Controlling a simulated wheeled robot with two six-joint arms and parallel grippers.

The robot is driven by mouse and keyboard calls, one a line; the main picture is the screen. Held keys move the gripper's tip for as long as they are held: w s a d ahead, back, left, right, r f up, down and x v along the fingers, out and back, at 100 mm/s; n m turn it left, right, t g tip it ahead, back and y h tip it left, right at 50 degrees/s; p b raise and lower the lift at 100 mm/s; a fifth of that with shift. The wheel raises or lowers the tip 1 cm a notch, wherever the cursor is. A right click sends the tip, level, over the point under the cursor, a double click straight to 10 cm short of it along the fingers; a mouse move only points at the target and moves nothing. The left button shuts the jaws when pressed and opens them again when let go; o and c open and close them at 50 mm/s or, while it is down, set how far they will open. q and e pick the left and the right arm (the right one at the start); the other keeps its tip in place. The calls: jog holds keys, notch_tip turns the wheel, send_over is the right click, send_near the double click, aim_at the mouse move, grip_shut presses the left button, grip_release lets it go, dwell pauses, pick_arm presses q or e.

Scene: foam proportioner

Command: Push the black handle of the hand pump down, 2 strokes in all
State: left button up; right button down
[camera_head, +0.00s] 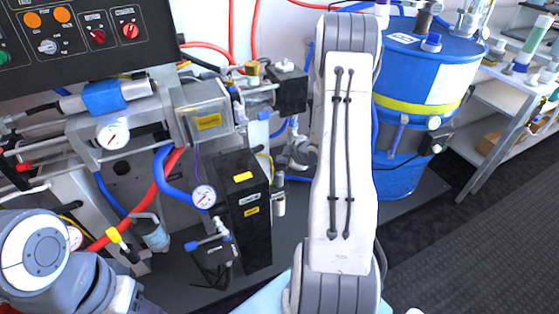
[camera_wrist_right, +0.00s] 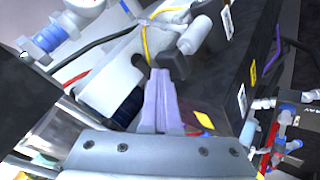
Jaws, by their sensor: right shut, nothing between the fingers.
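My right gripper (camera_head: 302,157) shows in the head view as a small grey shape at the left edge of my right arm, partly hidden by it. In the right wrist view its two pale fingers (camera_wrist_right: 160,100) are closed together and hold nothing. Just beyond the fingertips is a dark block (camera_wrist_right: 174,65), which may be the black pump handle. A grey cylinder (camera_wrist_right: 195,36) is beside it. Whether the fingers touch the block I cannot tell. In the head view a pale cylinder (camera_head: 279,204) stands beside the black box (camera_head: 244,220). My left gripper is out of view.
A blue drum (camera_head: 425,75) stands right of my arm. Hoses, a gauge (camera_head: 204,196) and a metal valve assembly (camera_head: 205,108) crowd the left. A control panel (camera_head: 85,35) is at upper left. Open dark floor (camera_head: 460,240) lies at the right.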

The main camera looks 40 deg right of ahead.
aim_at(283, 166)
jog(key=shift+f+b, duration=0.4)
jog(key=shift+f, duration=0.15)
jog(key=shift+r, duration=0.15)
dwell(0.5)
jog(key=shift+r+p, duration=1.85)
jog(key=shift+r, duration=0.1)
notch_tip(283, 166, up, 5)
jog(key=p, duration=0.4)
dwell(1.5)
